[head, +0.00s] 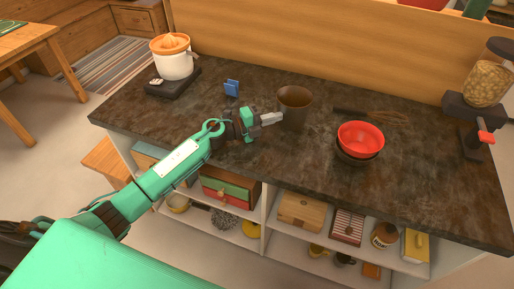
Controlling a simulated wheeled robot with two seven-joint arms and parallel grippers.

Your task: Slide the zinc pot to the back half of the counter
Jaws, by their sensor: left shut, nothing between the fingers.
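A dark brown-grey pot, which I take for the zinc pot (294,108), stands upright on the dark stone counter (220,164). It is a little behind the middle of the counter's depth, toward the wooden back panel. My left gripper (279,117) is shut and empty, its fingertips at the left side of the pot, low on its wall. I cannot tell whether they touch it. My right gripper is not in view.
A red bowl (360,138) stacked on a dark bowl stands to the pot's right. A blue item (232,88) stands left of the pot. A white and orange juicer (172,60) is far left, a grain dispenser (486,82) far right.

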